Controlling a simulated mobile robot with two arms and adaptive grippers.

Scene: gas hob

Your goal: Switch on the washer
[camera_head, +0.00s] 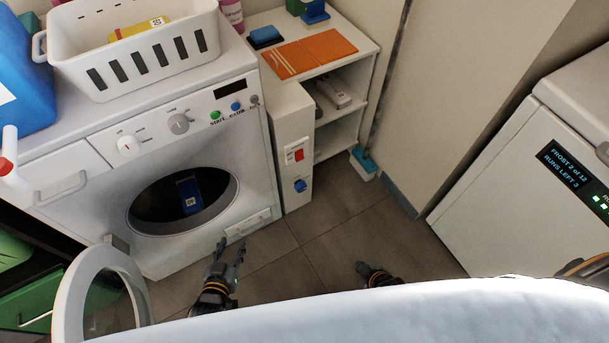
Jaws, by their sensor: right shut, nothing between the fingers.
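The white washer (210,237) stands at the left. Its round door (66,300) hangs open, and a dark blue item (190,196) shows inside the drum. The panel has a white knob (127,146), a grey knob (179,124), a green button (215,115), a blue button (236,106) and a dark display (230,88). Small lettering below the buttons seems to begin with "start". My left gripper (231,245) is open and empty, in front of the washer's lower part. My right gripper (364,267) is shut and empty over the floor, farther right, touching nothing visible.
A white unit with a red switch (298,155) and blue knob (300,186) stands right of the washer. A white basket (130,68) and blue jug (22,80) sit on top. A white appliance (520,190) with a lit display is at the right. Tiled floor between is clear.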

